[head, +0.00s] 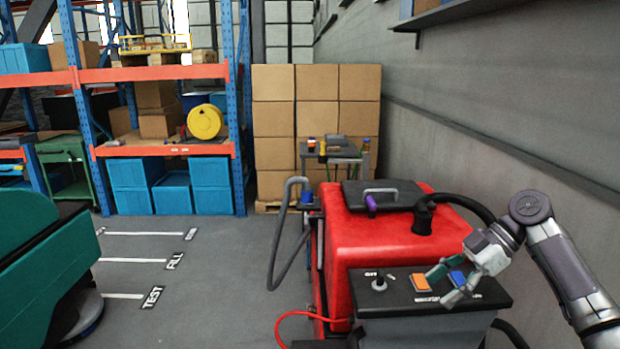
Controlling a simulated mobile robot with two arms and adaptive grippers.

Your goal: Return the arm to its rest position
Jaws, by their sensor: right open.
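My right arm (565,265) comes in from the right edge. Its gripper (442,285) is open and empty, over the dark control panel (385,301) at the front of the red scrubber (365,240). One finger is close to the orange switch (419,282) and the blue switch (457,277); I cannot tell whether it touches them. A knob (379,284) sits on the panel's left side. My left gripper is not in view.
A grey wall (500,110) runs along the right, behind my arm. A green machine (45,260) stands at the left. Shelving (160,75), stacked cartons (315,105) and a small cart (335,153) stand at the back. The floor between the machines is clear.

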